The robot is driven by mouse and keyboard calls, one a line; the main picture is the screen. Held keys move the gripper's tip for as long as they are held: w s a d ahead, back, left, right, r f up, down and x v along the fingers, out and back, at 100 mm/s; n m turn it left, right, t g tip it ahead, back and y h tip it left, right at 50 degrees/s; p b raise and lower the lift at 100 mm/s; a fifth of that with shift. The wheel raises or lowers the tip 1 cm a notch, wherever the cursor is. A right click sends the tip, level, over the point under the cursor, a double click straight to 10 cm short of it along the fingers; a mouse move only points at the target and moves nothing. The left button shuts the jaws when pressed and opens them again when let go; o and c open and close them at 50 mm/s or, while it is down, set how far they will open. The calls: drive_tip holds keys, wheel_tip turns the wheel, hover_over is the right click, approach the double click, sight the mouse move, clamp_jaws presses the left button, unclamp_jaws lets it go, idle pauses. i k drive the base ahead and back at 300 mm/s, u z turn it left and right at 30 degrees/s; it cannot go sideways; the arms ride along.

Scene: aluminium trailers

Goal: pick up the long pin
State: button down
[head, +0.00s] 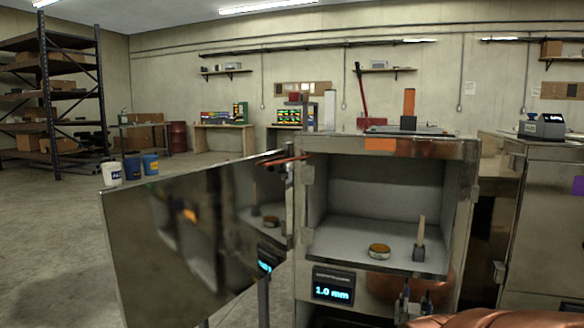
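A long, slim, tan pin (422,230) stands nearly upright in the open cabinet compartment, toward the right. Its lower end meets a small dark block (419,254); I cannot tell whether it sits in or behind the block. A short round brown-and-yellow piece (379,251) lies on the compartment floor to the left of the pin. My gripper (415,301) seems to show as dark finger shapes low in front of the cabinet, below the pin and apart from it. My copper-coloured arm partly shows at the bottom right. The finger opening is unclear.
The mirror-like cabinet door (190,235) stands swung open to the left, reflecting the inside. A display (333,287) below the compartment reads 1.0 mm. An orange upright piece (409,102) stands on top. Another metal cabinet (545,220) stands at right.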

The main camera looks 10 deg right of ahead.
sight(406, 297)
drive_tip(key=u, duration=0.55)
drive_tip(key=k, duration=0.2)
drive_tip(key=z, duration=1.5)
drive_tip(key=i, duration=1.8)
drive_tip(key=u, duration=0.45)
